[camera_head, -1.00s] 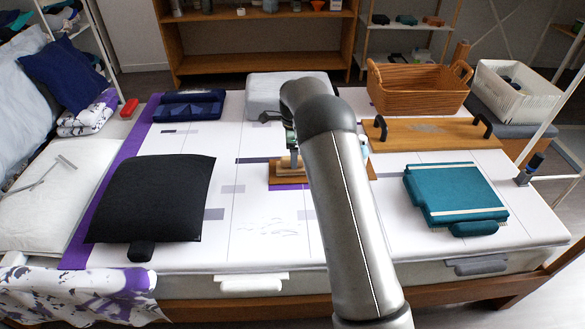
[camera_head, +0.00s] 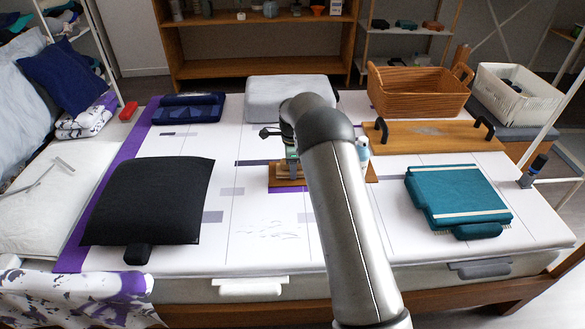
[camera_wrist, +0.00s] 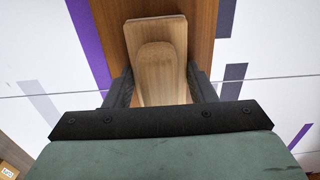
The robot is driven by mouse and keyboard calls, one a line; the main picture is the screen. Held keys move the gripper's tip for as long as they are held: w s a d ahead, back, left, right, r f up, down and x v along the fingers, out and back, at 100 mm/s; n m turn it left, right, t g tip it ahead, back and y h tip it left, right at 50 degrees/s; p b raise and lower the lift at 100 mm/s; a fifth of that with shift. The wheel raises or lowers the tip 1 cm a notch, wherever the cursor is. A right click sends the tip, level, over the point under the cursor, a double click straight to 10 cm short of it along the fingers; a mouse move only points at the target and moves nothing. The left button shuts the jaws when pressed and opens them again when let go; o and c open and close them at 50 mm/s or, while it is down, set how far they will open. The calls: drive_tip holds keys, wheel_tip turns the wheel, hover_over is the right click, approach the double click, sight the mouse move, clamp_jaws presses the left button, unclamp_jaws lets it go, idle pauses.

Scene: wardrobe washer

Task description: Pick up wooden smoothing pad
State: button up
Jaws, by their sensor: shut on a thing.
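The wooden smoothing pad (camera_wrist: 168,32) is a pale wood block with a rounded grip (camera_wrist: 158,75) on top. It shows in the wrist view over a darker brown wooden board (camera_wrist: 203,25). My gripper (camera_wrist: 160,85) has its two dark fingers on either side of the pad, shut on it. I cannot tell whether the pad touches the board or is just above it. In the head view, my arm hides most of the pad and of my gripper. The brown board (camera_head: 284,182) shows there at mid-table.
A black cushion (camera_head: 150,200) lies to the left and a teal padded board (camera_head: 458,193) to the right. Behind are a wooden board with black handles (camera_head: 440,134), a wicker basket (camera_head: 415,92) and a grey block (camera_head: 285,92). White table surface is clear in front of the brown board.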

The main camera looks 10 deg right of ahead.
drive_tip(key=shift+r+p, duration=0.3)
drive_tip(key=shift+r, duration=0.3)
wheel_tip(320, 180, up, 3)
drive_tip(key=shift+f+p, duration=0.2)
drive_tip(key=shift+p, duration=0.45)
drive_tip(key=s+r+p, duration=0.1)
drive_tip(key=s+r, duration=0.3)
drive_tip(key=s, duration=0.3)
drive_tip(key=s+d+r+p, duration=0.1)
drive_tip(key=s+r, duration=0.4)
drive_tip(key=s, duration=0.2)
drive_tip(key=shift+p, duration=0.35)
drive_tip(key=shift+r, duration=0.1)
drive_tip(key=shift+o, duration=1.3)
drive_tip(key=shift+c, duration=0.6)
